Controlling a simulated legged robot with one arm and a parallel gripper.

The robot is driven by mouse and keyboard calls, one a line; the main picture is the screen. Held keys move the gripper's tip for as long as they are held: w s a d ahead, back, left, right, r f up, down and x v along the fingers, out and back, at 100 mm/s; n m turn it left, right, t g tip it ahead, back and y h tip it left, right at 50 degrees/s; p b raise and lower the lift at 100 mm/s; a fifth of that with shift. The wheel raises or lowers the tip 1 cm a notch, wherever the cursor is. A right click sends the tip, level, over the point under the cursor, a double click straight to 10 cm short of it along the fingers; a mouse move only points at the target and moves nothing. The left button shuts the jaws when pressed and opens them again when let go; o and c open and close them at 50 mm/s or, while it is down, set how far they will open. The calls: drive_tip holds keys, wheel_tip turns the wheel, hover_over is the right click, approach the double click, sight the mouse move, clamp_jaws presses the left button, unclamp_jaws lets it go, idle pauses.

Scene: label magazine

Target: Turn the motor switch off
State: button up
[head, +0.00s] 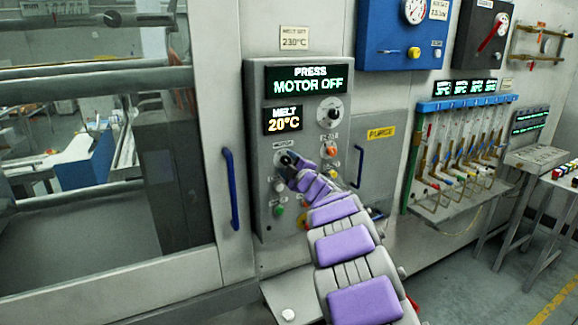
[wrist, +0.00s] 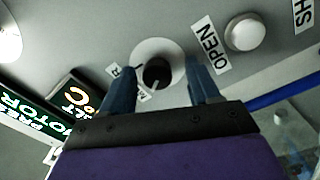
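The motor switch is a black knob (wrist: 157,73) with a pale pointer line on a round white plate, on the grey press panel (head: 262,222). In the head view the switch (head: 286,160) is partly covered by my gripper (head: 293,167). In the wrist view my gripper (wrist: 163,85) is open, with one finger on each side of the knob and gaps between. I cannot tell how far the fingertips are from the panel face. The panel's display (head: 307,80) reads "PRESS MOTOR OFF".
A white "OPEN" button (wrist: 245,32) sits just right of the switch in the wrist view. A melt display (head: 283,121) reads 20°C. Another dial (head: 331,114) and an orange knob (head: 330,149) are near my arm. A blue door handle (head: 231,188) stands left of the panel.

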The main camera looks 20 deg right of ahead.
drive_tip(key=shift+s, duration=0.1)
drive_tip(key=s+p, duration=0.2)
drive_tip(key=s, duration=1.5)
drive_tip(key=shift+d+f+p, duration=0.2)
drive_tip(key=shift+d+p, duration=0.05)
drive_tip(key=shift+p, duration=0.15)
drive_tip(key=shift+s, duration=0.1)
